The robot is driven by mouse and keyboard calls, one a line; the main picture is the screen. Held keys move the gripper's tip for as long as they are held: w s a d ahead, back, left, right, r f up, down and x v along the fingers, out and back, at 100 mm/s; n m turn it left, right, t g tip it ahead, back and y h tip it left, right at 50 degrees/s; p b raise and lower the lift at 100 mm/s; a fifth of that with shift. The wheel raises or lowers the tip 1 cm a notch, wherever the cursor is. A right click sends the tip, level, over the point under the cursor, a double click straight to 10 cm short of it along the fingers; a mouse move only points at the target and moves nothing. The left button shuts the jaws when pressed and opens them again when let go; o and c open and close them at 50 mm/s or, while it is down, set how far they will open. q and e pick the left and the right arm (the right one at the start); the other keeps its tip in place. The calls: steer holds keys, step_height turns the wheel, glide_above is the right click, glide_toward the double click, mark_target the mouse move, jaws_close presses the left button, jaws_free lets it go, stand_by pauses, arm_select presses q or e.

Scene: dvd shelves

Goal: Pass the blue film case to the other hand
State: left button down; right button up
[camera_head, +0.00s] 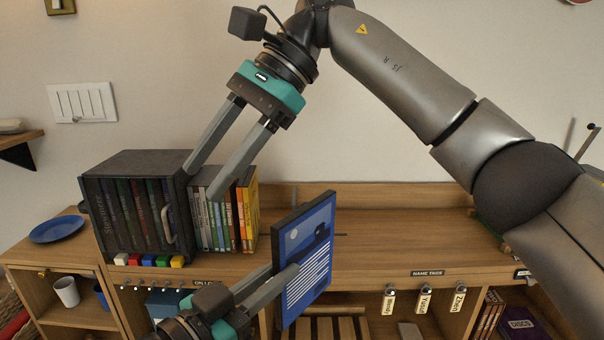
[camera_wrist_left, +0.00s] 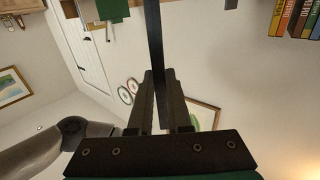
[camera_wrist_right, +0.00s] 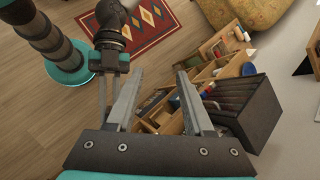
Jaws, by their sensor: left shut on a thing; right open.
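The blue film case (camera_head: 306,255) stands upright above the front of the wooden shelf unit, its face with white text lines towards the right. My left gripper (camera_head: 284,274) comes from below and is shut on the case's near, lower part. In the left wrist view the case (camera_wrist_left: 154,60) shows edge-on as a dark strip between the fingers (camera_wrist_left: 158,100). My right gripper (camera_head: 201,184) is open and empty, up and left of the case, pointing down. It overlaps the dark box and row of cases in the head view. In the right wrist view its fingers (camera_wrist_right: 160,76) are apart.
A dark box of cases (camera_head: 130,165) stands on the wooden top (camera_head: 400,240), beside a row of coloured cases (camera_head: 248,210). Coloured blocks (camera_head: 150,260) lie before the box. A blue plate (camera_head: 57,229) is at left. The wooden top right of the blue case is mostly clear.

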mark_target(302, 248)
steer(key=w+d+f+t+h, duration=0.1)
steer(key=d+h, duration=0.1)
steer(key=d, duration=0.1)
steer(key=w+d+f+t+h, duration=0.1)
steer(key=w+d+h, duration=0.1)
steer(key=d+h, duration=0.1)
steer(key=w+d+f+t+h, duration=0.1)
steer(key=d+h, duration=0.1)
steer(key=d, duration=0.2)
steer(key=shift+w+f, duration=0.15)
steer(key=shift+d+f+h, duration=0.2)
steer(key=shift+h, duration=0.1)
step_height(302, 248, down, 12)
steer(key=shift+r, duration=0.2)
steer(key=shift+a, duration=0.1)
steer(key=c, duration=0.8)
jaws_close()
arm_select(q)
steer(key=shift+d, duration=0.1)
steer(key=c, duration=0.8)
jaws_free()
